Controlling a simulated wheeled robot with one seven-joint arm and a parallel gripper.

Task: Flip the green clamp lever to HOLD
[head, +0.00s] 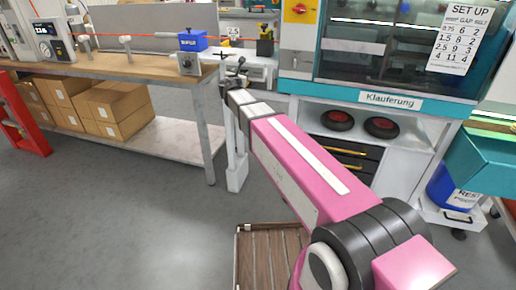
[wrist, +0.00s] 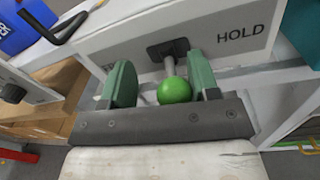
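The green clamp lever shows in the wrist view as a green ball knob (wrist: 174,90) on a short grey shaft. The shaft comes out of a black slot in a pale panel (wrist: 215,38) marked HOLD on the right. The left part of the panel is mostly hidden by a finger. My gripper (wrist: 161,82) has its two green fingers apart, one on each side of the knob. A gap shows at the left finger; the right finger is close, and I cannot tell if it touches. In the head view my gripper (head: 236,72) is at the bench's right end; the knob cannot be made out.
A blue box (head: 192,40) stands on the wooden bench (head: 130,66) to the left, with an orange cable running to it. A teal-framed machine cabinet (head: 375,90) stands close on the right. Cardboard boxes (head: 120,105) fill the shelf below. A wooden pallet (head: 268,255) lies on the floor.

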